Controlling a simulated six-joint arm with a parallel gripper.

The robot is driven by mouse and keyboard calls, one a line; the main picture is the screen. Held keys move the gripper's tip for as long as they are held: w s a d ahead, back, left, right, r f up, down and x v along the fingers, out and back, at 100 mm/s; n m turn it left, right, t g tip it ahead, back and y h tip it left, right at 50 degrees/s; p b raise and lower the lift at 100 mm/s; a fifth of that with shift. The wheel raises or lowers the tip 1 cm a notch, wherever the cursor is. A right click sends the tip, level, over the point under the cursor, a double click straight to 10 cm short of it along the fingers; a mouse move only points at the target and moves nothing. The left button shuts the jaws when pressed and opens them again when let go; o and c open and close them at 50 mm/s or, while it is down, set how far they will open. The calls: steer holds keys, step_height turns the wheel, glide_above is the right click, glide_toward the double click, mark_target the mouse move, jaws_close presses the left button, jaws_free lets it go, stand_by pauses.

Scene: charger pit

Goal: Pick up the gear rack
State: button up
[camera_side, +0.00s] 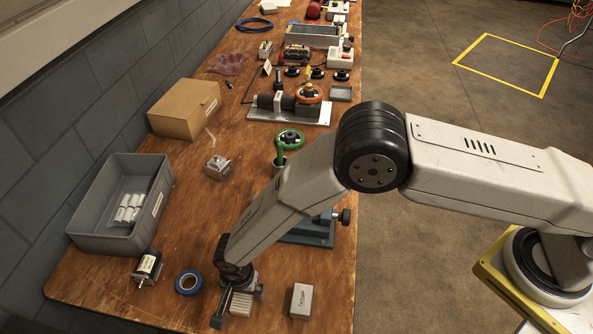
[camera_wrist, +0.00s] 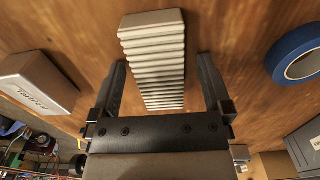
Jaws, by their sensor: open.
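The gear rack (camera_wrist: 155,60) is a pale grey bar with a row of teeth. It lies on the wooden workbench (camera_side: 190,245). In the side view the rack (camera_side: 241,304) shows at the near end of the bench, partly covered by my gripper (camera_side: 238,308). In the wrist view my gripper (camera_wrist: 158,80) is open, with one dark finger on each side of the rack. A strip of wood shows between each finger and the rack. The rack's end nearest the palm is close to the palm's edge. I cannot tell the fingers' exact height over the bench.
A blue tape roll (camera_side: 188,282) and a small motor (camera_side: 148,268) lie left of my gripper. A white labelled box (camera_side: 301,301) stands to the right. A grey bin (camera_side: 98,240) and a cardboard box (camera_side: 182,110) are farther left. The bench's right edge is beyond the white box.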

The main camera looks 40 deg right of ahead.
jaws_close()
stand_by(0.3)
steer(key=shift+r, duration=0.15)
steer(key=shift+r, duration=0.7)
steer(key=s+d+r, duration=0.8)
steer(key=s+r, duration=0.3)
steer(key=shift+d+r, duration=0.15)
steer(key=shift+d, duration=0.15)
stand_by(0.4)
